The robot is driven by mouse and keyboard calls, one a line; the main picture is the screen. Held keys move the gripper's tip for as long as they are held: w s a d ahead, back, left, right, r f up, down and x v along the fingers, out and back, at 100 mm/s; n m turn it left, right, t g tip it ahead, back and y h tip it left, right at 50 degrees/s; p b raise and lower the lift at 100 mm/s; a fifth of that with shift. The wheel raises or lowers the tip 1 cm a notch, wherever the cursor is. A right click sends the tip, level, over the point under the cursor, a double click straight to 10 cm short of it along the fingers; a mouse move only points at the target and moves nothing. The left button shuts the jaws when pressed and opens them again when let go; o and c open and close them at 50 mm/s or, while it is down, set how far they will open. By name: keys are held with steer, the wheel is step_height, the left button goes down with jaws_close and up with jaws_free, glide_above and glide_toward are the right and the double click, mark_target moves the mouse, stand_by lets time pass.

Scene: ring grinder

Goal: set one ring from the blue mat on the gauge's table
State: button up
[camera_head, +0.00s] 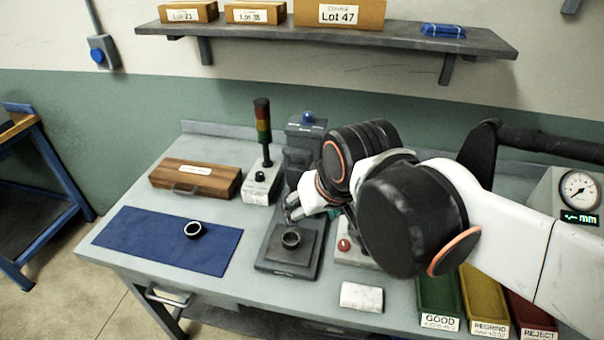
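A dark ring (194,229) with a pale rim lies on the right part of the blue mat (135,232). The gauge (565,192), with a round dial and a green "mm" display, stands at the far right. My arm covers the area beside it, and I cannot make out its table. My gripper (291,214) is just above the piece on the plate; its finger gap is too small to read.
A wooden case (195,179) and a signal tower (262,135) stand behind the mat. A white block (361,297) lies at the front edge, left of the green GOOD (438,296), yellow REGRIND (484,295) and red REJECT (527,312) trays. A shelf (330,38) hangs above.

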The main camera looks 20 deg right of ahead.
steer(key=shift+s+r+n+t, duration=0.15)
steer(key=shift+s+n+t, duration=0.45)
steer(key=shift+s, duration=0.6)
step_height(320, 180, down, 5)
steer(key=b, duration=0.4)
steer(key=shift+r, duration=0.2)
steer(key=shift+r, duration=0.1)
